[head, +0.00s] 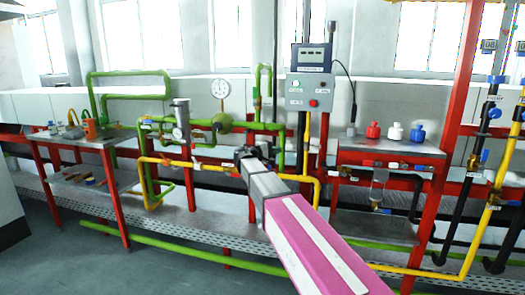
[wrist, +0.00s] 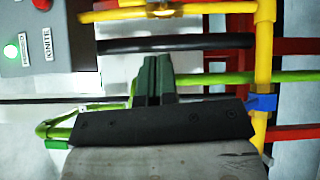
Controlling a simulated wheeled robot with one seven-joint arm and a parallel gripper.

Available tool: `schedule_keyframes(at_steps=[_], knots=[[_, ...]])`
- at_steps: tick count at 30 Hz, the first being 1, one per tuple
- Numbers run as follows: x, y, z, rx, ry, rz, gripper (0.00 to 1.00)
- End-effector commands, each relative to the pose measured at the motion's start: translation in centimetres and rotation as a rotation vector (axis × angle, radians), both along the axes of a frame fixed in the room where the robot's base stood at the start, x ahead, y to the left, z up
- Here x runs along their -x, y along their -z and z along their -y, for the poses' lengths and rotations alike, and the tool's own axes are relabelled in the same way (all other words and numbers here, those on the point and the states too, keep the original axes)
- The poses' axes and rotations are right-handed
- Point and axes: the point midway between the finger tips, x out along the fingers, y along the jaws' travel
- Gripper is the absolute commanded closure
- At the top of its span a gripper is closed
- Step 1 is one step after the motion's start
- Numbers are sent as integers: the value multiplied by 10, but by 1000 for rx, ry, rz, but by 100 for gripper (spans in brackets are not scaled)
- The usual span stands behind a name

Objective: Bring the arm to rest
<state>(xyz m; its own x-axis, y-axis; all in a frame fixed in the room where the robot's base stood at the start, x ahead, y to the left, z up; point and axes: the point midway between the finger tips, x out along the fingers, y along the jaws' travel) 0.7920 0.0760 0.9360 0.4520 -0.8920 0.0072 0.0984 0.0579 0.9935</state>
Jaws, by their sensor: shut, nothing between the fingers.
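My arm, with a pink link, reaches from the lower right to the middle of the head view. My gripper (head: 242,152) is at its far end, in front of the green and yellow pipes. In the wrist view my gripper (wrist: 153,78) shows two dark green fingers side by side, shut with nothing between them. No held thing is seen. The fingertips point toward the pipework; whether they touch any pipe I cannot tell.
A grey control box (head: 310,92) with a green lamp and red button stands just right of my gripper. Yellow pipe (head: 316,190) runs close by. A left bench (head: 75,140) holds tools; a right shelf (head: 385,145) holds red, white and blue items. Floor at lower left is clear.

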Motion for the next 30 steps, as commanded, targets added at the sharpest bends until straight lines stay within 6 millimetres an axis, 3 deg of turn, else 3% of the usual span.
schedule_keyframes(at_steps=[3, 9, 13, 18, 24, 30], knots=[[27, 55, 32, -144, 18, -63, 100], [86, 161, 76, -466, 75, -172, 100], [137, 226, 94, -704, 134, -230, 100], [208, 296, 101, -1025, 235, -278, 100], [280, 345, 90, -1362, 363, -290, 100], [312, 361, 79, -1544, 440, -279, 100]])
